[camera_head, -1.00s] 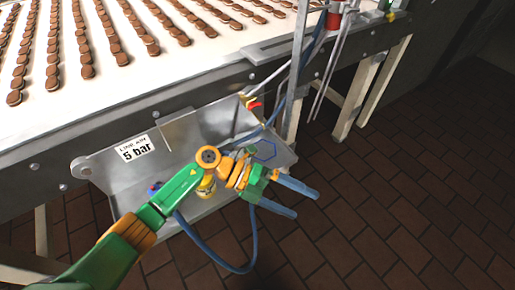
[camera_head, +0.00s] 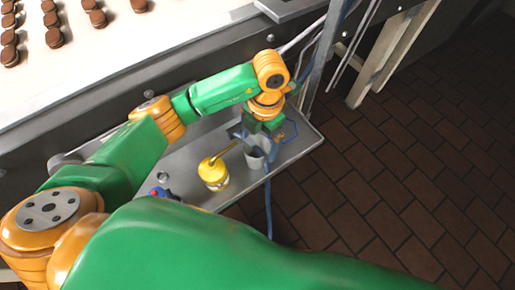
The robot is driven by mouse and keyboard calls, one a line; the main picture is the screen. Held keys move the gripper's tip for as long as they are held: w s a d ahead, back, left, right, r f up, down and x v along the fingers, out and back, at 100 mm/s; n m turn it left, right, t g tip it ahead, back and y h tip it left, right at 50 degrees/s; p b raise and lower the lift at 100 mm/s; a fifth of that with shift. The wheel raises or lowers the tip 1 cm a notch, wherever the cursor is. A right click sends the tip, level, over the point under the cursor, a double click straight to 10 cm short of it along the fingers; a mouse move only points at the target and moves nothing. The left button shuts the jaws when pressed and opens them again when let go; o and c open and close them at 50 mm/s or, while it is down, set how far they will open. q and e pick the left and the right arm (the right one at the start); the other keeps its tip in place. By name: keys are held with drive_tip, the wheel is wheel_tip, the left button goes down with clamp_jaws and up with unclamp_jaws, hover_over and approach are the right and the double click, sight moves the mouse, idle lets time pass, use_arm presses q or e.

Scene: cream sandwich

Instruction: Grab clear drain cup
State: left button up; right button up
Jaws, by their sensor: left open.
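A clear, greyish cup (camera_head: 257,162) stands on the metal tray (camera_head: 200,152) under the conveyor, towards the tray's right part. My left gripper (camera_head: 258,143) points down at the cup from above, with its blue-grey fingers open. The fingers are close to the cup's rim and partly hide it. I cannot tell whether they touch it. My right gripper is not in view.
A yellow oil can (camera_head: 214,174) with a long spout stands left of the cup, its spout reaching towards it. A blue hose (camera_head: 268,205) hangs over the tray's front edge. A conveyor (camera_head: 150,40) with rows of brown cookies runs behind. Tiled floor lies to the right.

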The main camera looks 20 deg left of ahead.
use_arm(q)
drive_tip(key=f, duration=0.3)
drive_tip(key=s+f, duration=0.1)
drive_tip(key=shift+a+f, duration=0.35)
drive_tip(key=shift+f, duration=0.05)
drive_tip(key=c, duration=1.1)
drive_tip(key=shift+c, duration=0.2)
drive_tip(key=shift+w+r, duration=0.1)
drive_tip(key=shift+r, duration=0.05)
